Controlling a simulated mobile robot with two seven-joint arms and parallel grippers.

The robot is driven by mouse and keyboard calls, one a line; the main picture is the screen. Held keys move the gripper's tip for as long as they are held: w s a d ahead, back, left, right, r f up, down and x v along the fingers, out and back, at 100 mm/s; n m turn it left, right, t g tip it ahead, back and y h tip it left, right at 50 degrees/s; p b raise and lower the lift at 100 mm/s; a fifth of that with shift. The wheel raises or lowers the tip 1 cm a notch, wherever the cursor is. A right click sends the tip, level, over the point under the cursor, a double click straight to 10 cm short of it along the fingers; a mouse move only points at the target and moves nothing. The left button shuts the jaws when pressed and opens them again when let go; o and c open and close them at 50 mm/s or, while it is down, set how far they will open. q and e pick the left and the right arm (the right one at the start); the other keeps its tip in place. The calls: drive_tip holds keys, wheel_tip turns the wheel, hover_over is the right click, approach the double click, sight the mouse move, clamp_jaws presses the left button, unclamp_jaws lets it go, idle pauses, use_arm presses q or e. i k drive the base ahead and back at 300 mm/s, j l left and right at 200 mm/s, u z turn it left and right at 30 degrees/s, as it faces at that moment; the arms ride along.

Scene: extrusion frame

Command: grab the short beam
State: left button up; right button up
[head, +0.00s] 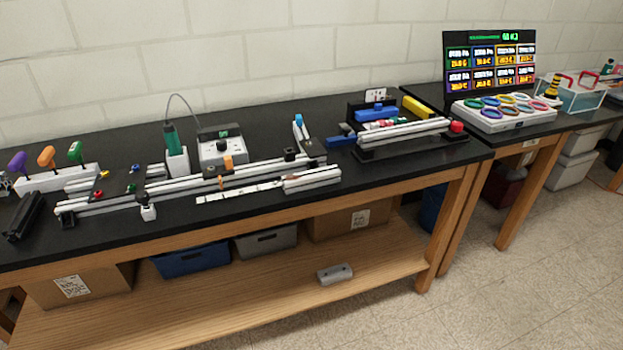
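A short silver beam (312,179) with grooved sides lies on the black bench top near its front edge. It sits just right of a flat pale marked strip (238,191). A longer silver beam (190,184) runs behind them from the left. Another silver beam (405,133) rests raised on black supports further right. Neither of my grippers is in view.
A grey box with a knob (222,148) and a green-handled tool (171,140) stand behind the long beam. Coloured-handled tools (47,157) stand at left. A blue part (376,114) lies behind the raised beam. Bare bench top (400,170) lies right of the short beam.

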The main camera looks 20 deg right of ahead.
sight(299, 181)
drive_tip(key=l+u, duration=0.15)
drive_tip(key=u, duration=0.2)
drive_tip(key=l+u, duration=0.15)
drive_tip(key=u, duration=0.2)
drive_tip(key=l+u, duration=0.2)
drive_tip(key=u, duration=0.15)
drive_tip(key=l+u, duration=0.25)
drive_tip(key=l, duration=0.2)
drive_tip(key=k+l+u, duration=0.2)
drive_tip(key=l, duration=0.2)
drive_tip(key=k+l, duration=0.1)
drive_tip(key=l, duration=0.35)
drive_tip(key=l+u, duration=0.15)
drive_tip(key=l, duration=0.35)
drive_tip(key=k, duration=0.05)
